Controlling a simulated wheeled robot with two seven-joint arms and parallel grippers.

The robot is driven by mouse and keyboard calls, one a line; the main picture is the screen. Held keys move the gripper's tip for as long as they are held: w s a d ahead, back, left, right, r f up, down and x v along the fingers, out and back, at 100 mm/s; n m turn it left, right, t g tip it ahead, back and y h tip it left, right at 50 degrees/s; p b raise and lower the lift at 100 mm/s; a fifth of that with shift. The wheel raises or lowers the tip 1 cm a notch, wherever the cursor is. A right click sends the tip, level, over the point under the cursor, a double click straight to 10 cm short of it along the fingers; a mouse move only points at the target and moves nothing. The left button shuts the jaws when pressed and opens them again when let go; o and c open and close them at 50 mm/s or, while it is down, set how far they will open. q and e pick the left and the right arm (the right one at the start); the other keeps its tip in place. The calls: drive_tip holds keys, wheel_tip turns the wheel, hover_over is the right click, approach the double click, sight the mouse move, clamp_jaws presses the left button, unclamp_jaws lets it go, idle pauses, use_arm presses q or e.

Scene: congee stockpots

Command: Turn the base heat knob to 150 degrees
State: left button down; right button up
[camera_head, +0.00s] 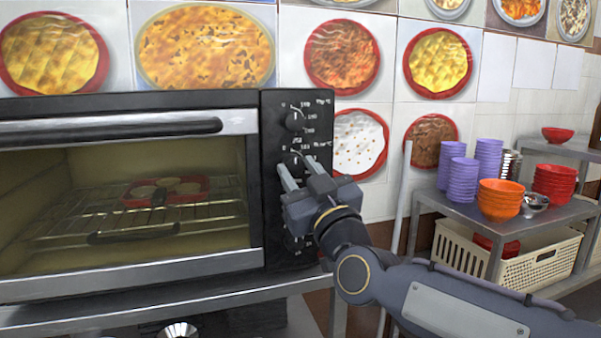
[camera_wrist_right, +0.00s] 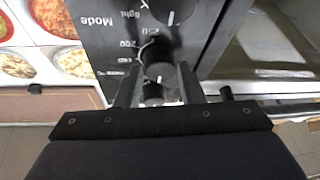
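The toaster oven's black control panel (camera_head: 293,105) carries a column of round knobs. The top knob (camera_head: 294,121) and the one below it (camera_head: 292,161) show in the head view; lower ones are partly hidden by my right gripper. My right gripper (camera_head: 299,167) is open, fingers pointing at the panel. In the wrist view, where the panel appears upside down, a black knob (camera_wrist_right: 157,60) with degree marks lies between the fingertips, with gaps on both sides. I cannot read its label as base heat, nor its exact setting. My left gripper is not in view.
The oven door (camera_head: 120,195) is shut, with a red tray (camera_head: 165,190) on the rack inside. At right, a metal table (camera_head: 440,205) holds purple cups (camera_head: 463,180) and orange bowls (camera_head: 500,200). A cream basket (camera_head: 540,268) sits below.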

drive_tip(key=c, duration=0.5)
drive_tip(key=shift+m, duration=0.4)
drive_tip(key=m+t+h, duration=0.1)
drive_tip(key=m+h, duration=0.1)
drive_tip(key=m, duration=0.1)
drive_tip(key=shift+a+f+m+b, duration=0.1)
drive_tip(key=shift+a+m+b, duration=0.05)
drive_tip(key=shift+m+b, duration=0.15)
drive_tip(key=m+h, duration=0.1)
drive_tip(key=m, duration=0.1)
drive_tip(key=m+h, duration=0.2)
drive_tip(key=m, duration=0.1)
drive_tip(key=shift+a+m+t, duration=0.1)
drive_tip(key=shift+m+t, duration=0.2)
drive_tip(key=shift+t, duration=0.1)
drive_tip(key=m+h, duration=0.1)
drive_tip(key=m, duration=0.2)
drive_tip(key=m+h, duration=0.2)
drive_tip(key=m, duration=0.1)
drive_tip(key=shift+s+a+h, duration=0.1)
drive_tip(key=shift+h, duration=0.2)
drive_tip(key=shift+r+m+g+h+p, duration=0.1)
drive_tip(key=shift+m+g+h+p, duration=0.35)
drive_tip(key=shift+m, duration=1.05)
drive_tip(key=shift+r+m+g+h+p, duration=0.1)
drive_tip(key=shift+m+g+h+p, duration=0.3)
drive_tip(key=shift+m, duration=1.1)
drive_tip(key=shift+h, duration=0.25)
